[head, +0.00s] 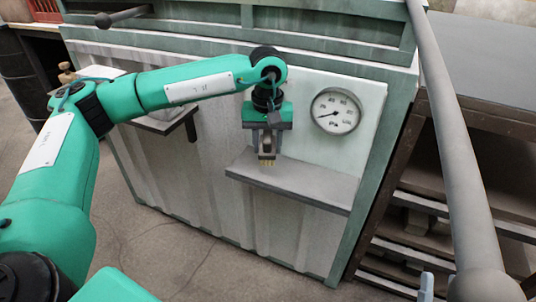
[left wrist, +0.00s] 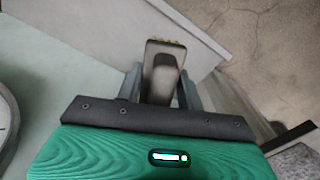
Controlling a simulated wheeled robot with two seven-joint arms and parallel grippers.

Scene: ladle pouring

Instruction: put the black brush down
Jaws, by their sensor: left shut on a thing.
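My left gripper (head: 267,138) is shut on the brush (head: 267,155), whose dark body hangs upright between the fingers with its pale yellowish bristles down. The brush is in front of the white panel and above the grey shelf (head: 320,188), near its left end. I cannot tell whether the bristles touch the shelf. In the left wrist view the brush (left wrist: 163,62) sticks out between the two fingers of my left gripper (left wrist: 162,88), with the grey shelf (left wrist: 110,22) behind it. My right gripper is not clearly seen.
A round gauge (head: 336,111) is on the panel right of the gripper. A second small shelf (head: 178,122) is at left, partly behind my arm. A grey rail (head: 455,130) runs down the right side. The shelf's right part is clear.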

